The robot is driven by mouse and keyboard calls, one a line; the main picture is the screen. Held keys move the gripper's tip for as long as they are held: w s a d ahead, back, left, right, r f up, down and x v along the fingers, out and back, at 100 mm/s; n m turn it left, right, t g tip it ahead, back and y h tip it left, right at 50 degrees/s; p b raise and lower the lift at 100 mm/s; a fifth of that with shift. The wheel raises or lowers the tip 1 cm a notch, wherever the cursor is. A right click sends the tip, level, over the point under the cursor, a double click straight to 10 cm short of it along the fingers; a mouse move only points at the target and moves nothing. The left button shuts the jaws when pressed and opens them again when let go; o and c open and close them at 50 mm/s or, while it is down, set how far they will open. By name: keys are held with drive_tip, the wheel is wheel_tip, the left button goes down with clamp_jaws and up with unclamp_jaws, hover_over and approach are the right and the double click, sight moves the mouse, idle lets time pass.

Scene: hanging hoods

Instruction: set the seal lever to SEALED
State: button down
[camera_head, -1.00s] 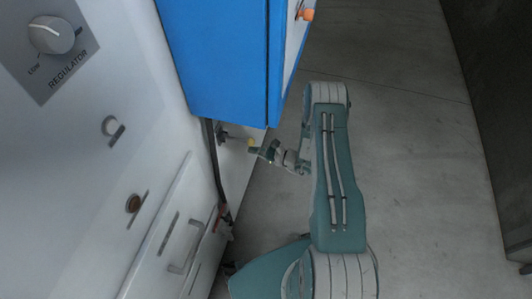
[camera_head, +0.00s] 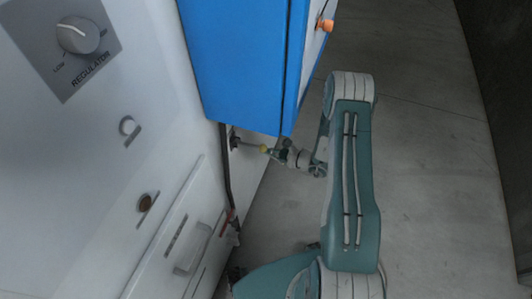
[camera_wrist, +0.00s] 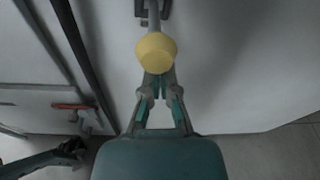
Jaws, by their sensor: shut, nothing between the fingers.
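The seal lever (camera_head: 249,146) is a thin grey rod low on the white wall panel below the blue cabinet. Its yellow knob (camera_head: 264,149) points away from the panel, to the right in the head view. In the wrist view the knob (camera_wrist: 155,52) is large and central, with the rod and a dark mount (camera_wrist: 153,10) behind it. My gripper (camera_wrist: 157,76) is shut and empty, its fingertips right at the near side of the knob. The knob hides the very tips, so contact cannot be told. In the head view my gripper (camera_head: 275,153) is at the knob. No SEALED marking is readable.
The blue cabinet (camera_head: 240,65), with an orange knob (camera_head: 325,25), hangs just above the lever. A dark hose (camera_head: 225,170) runs down to its left, ending near a red handle (camera_wrist: 72,106). A white panel with a regulator dial (camera_head: 77,36) fills the left. Floor at right is clear.

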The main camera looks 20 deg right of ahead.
wheel_tip(320, 180, up, 3)
drive_tip(key=shift+a+r+g+h, duration=0.1)
drive_tip(key=shift+g+h, duration=0.9)
drive_tip(key=shift+h, duration=0.1)
drive_tip(key=shift+w+a+r, duration=0.1)
drive_tip(key=shift+r, duration=0.5)
drive_tip(key=shift+w+r, duration=0.15)
drive_tip(key=shift+r, duration=0.7)
drive_tip(key=shift+d+f, duration=0.3)
drive_tip(key=shift+f, duration=0.05)
wheel_tip(320, 180, down, 4)
drive_tip(key=r, duration=0.1)
approach(266, 146)
drive_tip(key=shift+w+d+f, duration=0.2)
drive_tip(key=shift+w+f, duration=0.05)
drive_tip(key=shift+f, duration=0.3)
